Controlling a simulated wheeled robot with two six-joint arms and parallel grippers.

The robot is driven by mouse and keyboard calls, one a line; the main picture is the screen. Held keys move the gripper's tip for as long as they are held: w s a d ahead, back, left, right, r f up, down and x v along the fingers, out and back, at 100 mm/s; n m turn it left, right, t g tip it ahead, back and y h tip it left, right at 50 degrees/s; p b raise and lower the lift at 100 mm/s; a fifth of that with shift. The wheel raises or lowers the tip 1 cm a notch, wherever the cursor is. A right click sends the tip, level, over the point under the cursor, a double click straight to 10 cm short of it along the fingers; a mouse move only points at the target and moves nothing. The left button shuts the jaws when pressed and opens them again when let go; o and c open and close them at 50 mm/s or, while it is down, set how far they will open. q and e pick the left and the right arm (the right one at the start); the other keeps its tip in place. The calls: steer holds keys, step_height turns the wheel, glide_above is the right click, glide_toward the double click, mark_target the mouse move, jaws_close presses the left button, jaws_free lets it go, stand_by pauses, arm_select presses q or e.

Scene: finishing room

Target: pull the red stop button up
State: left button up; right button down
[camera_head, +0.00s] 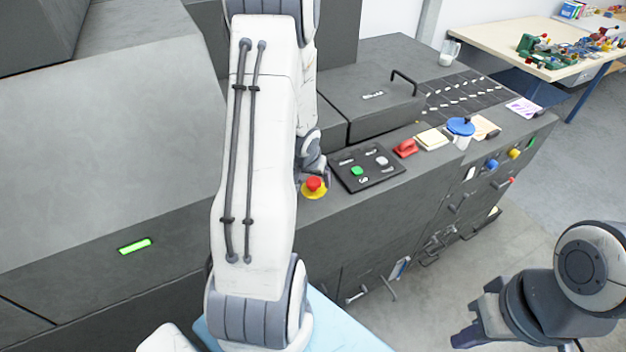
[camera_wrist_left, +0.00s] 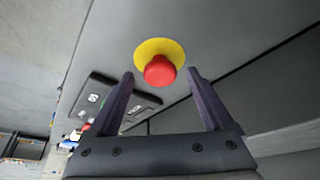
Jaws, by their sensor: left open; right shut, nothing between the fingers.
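The red stop button (camera_head: 314,184) sits on a yellow round base (camera_head: 308,193) at the front edge of the grey machine top, just right of my left arm in the head view. In the left wrist view the red button (camera_wrist_left: 159,71) is in front of the yellow disc (camera_wrist_left: 158,50). My left gripper (camera_wrist_left: 160,72) is open, its two fingers pointing at the button with one on each side and gaps between. In the head view its fingers are mostly hidden behind my arm. My right gripper (camera_head: 470,314) is at the lower right, above the floor, shut and empty.
A black panel (camera_head: 375,175) with a green and a white button lies right of the stop button. Beyond it are a red object (camera_head: 405,148) and a blue-lidded jar (camera_head: 460,130). A grey box with a handle (camera_head: 370,95) stands behind.

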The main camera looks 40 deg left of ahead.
arm_select(q)
jaws_close()
steer(key=shift+r+p, duration=0.85)
steer(key=shift+p, duration=0.15)
steer(key=shift+f, duration=0.15)
steer(key=shift+c, duration=0.3)
jaws_free()
steer(key=shift+o, duration=0.3)
steer(key=p+v, duration=0.6)
steer(key=v, duration=0.4)
steer(key=shift+r, duration=0.3)
